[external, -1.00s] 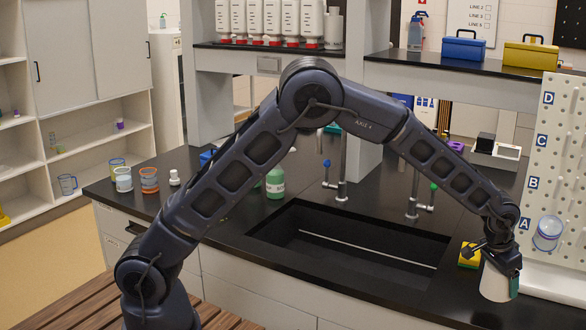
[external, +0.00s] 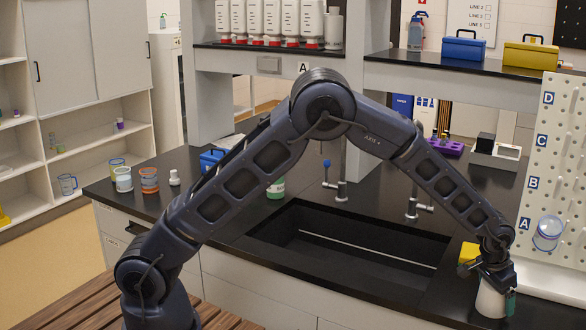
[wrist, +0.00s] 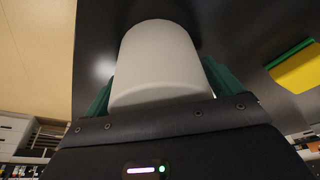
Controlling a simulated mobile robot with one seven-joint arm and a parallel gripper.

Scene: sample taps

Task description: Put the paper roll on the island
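The white paper roll (external: 490,301) is at the lower right in the external view, over the black countertop to the right of the sink. In the wrist view the roll (wrist: 158,65) fills the middle, between green finger pads on both sides. My gripper (external: 497,283) is shut on the roll from above. I cannot tell whether its base touches the countertop. The black-topped bench (external: 240,222) with the sink looks like the island, though no label shows this.
The open sink (external: 345,250) lies left of the roll. A yellow and green sponge (external: 468,254) sits behind it. A pegboard (external: 556,160) with a clear cup (external: 548,232) stands close on the right. Cups and a green-labelled bottle (external: 276,189) are farther left.

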